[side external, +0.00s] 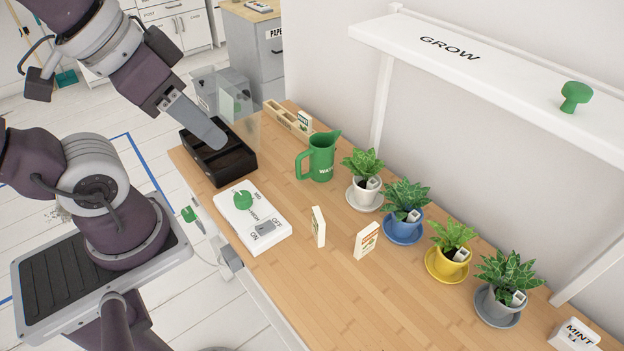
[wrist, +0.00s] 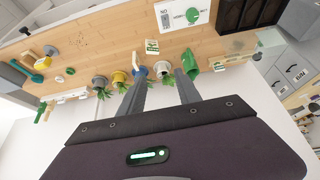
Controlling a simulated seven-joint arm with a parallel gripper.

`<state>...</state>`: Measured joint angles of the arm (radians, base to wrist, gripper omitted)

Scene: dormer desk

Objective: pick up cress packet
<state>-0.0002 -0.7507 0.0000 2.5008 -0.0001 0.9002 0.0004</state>
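Two upright seed packets stand on the desk in the side external view. One (side external: 318,226) is nearly edge-on, and the other (side external: 366,240) shows a printed face. A third packet (side external: 304,119) is in a wooden rack at the back. I cannot read which is cress. A packet (wrist: 152,46) also shows in the wrist view, beyond my fingertips. My gripper (side external: 214,137) is raised over the black tray, away from the packets. In the wrist view its two fingers (wrist: 161,76) are apart with nothing held between them.
A black divided tray (side external: 222,168), a white switch box (side external: 250,222) and a green jug (side external: 320,158) stand left of the packets. Several potted plants (side external: 405,205) line the wall side. A white shelf (side external: 500,70) overhangs the back. The desk's front right is clear (side external: 400,310).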

